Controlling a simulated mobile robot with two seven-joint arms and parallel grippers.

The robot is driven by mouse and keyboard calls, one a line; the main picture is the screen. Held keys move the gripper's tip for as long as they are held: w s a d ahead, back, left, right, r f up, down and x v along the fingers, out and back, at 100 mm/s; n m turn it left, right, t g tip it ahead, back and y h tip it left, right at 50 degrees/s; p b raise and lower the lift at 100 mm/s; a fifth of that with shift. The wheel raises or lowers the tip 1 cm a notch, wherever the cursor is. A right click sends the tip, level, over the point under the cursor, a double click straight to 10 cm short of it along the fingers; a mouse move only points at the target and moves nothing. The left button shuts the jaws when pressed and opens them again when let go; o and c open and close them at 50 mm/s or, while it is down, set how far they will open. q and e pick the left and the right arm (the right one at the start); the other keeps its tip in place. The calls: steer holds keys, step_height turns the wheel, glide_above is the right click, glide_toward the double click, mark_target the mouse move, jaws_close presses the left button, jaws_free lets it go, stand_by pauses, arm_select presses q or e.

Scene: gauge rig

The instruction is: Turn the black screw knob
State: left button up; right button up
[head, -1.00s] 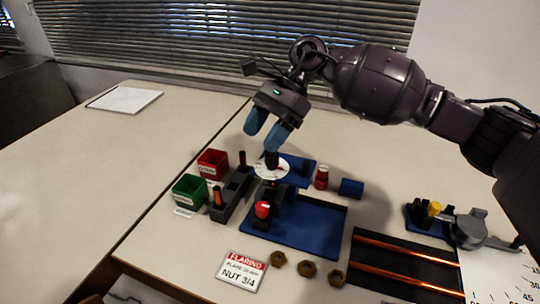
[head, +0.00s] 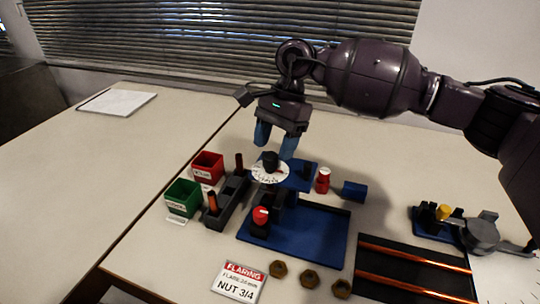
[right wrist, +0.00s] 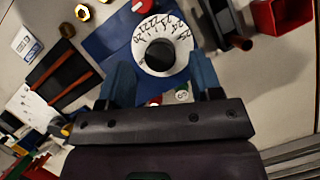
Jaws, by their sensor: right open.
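The black screw knob (head: 270,160) stands upright in the middle of a white numbered dial (head: 268,175) on the blue gauge rig (head: 310,232). In the right wrist view the knob (right wrist: 160,55) shows from above, with the dial (right wrist: 181,36) around it. My right gripper (head: 275,147) is open, its two blue fingers pointing down just behind and above the knob. In the right wrist view the fingers (right wrist: 163,75) are spread to either side of the knob's near edge, and nothing is between them. My left gripper is not in view.
A red-topped knob (head: 260,215) stands at the rig's front. A red bin (head: 207,166), a green bin (head: 183,197) and a dark holder (head: 228,200) are left. Brass nuts (head: 309,279) and copper tubes (head: 415,285) lie in front.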

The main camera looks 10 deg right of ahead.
mark_target(271, 155)
steer(key=shift+x, duration=1.55)
steer(key=c, duration=0.9)
steer(key=shift+r, duration=0.1)
